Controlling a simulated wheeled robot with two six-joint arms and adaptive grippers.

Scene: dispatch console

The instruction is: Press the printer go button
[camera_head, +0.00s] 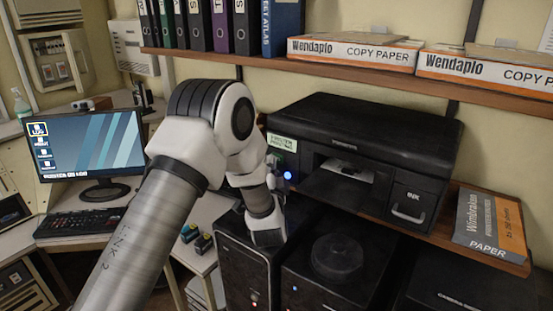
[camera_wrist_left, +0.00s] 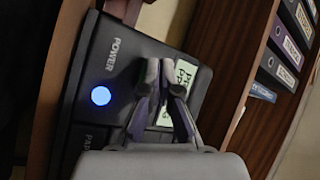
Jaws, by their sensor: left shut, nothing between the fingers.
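The black printer (camera_head: 360,150) stands on a wooden shelf, with a lit display (camera_head: 283,143) and a glowing blue light (camera_head: 288,176) at its left front. In the left wrist view its dark control panel (camera_wrist_left: 110,68) fills the middle. A round glowing blue button (camera_wrist_left: 101,95) sits beside the word POWER. The display (camera_wrist_left: 186,78) is partly covered by my fingers. My left gripper (camera_wrist_left: 165,76) is shut and empty, in front of the panel between the blue button and the display. I cannot tell whether it touches. No go button can be made out; the fingers hide part of the panel.
Dark cabinets (camera_head: 335,255) stand below the printer. A paper box (camera_head: 490,225) lies at its right. An upper shelf (camera_head: 350,71) with binders and copy paper runs above. A monitor (camera_head: 90,145) and keyboard (camera_head: 80,222) are on the desk at left.

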